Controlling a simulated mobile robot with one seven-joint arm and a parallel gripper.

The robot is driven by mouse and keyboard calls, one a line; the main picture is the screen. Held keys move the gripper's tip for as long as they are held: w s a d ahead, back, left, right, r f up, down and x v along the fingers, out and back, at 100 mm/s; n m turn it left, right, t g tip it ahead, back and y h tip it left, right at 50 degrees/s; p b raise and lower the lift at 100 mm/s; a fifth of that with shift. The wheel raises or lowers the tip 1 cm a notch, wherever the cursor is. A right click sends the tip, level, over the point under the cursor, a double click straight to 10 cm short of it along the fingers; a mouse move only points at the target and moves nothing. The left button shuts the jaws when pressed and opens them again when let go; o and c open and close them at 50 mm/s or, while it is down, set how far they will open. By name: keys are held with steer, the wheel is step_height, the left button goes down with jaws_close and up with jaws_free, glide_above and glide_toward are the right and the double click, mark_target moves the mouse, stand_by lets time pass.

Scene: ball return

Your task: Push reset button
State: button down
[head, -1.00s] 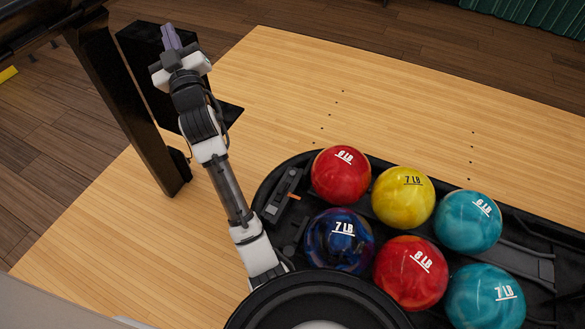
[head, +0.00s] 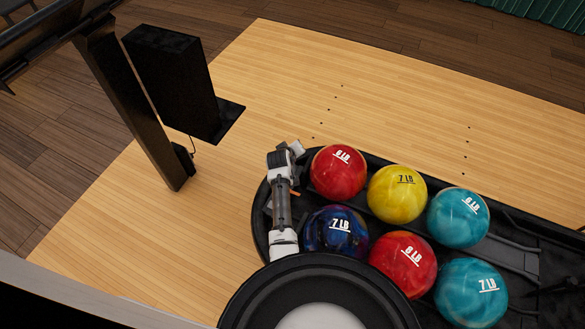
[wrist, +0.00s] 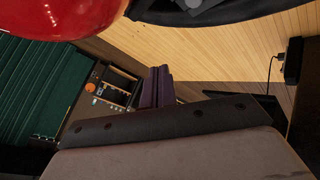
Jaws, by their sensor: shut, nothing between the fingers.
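I cannot make out a reset button in either view now. The black ball return (head: 259,205) is at the lower right of the head view. My arm covers most of its left end, where a small dark fitting with an orange mark showed earlier. My gripper (head: 292,150) is at the far edge of that end, left of a red 6 LB ball (head: 338,172); its fingers are hard to see there. In the wrist view the purple fingers of my gripper (wrist: 160,74) are shut and empty. The red ball (wrist: 70,12) and a black part of the return (wrist: 200,12) show above.
Several more balls sit in the return, including a yellow one (head: 397,194) and a dark blue one (head: 325,232). A black post (head: 130,110) and black box (head: 172,85) stand at the left. The wooden floor (head: 350,80) beyond the return is clear.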

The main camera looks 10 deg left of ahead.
steer(key=shift+f, duration=0.15)
step_height(320, 180, down, 8)
steer(key=b, duration=0.7)
steer(key=shift+f, duration=0.25)
steer(key=shift+b, duration=0.3)
stand_by(1.5)
steer(key=shift+f, duration=0.45)
steer(key=shift+f+b, duration=0.5)
steer(key=shift+b, duration=0.1)
stand_by(0.6)
steer(key=shift+r, duration=0.15)
steer(key=shift+r+p, duration=0.75)
steer(key=shift+p, duration=0.05)
steer(key=shift+r+p, duration=2.2)
steer(key=shift+r, duration=0.3)
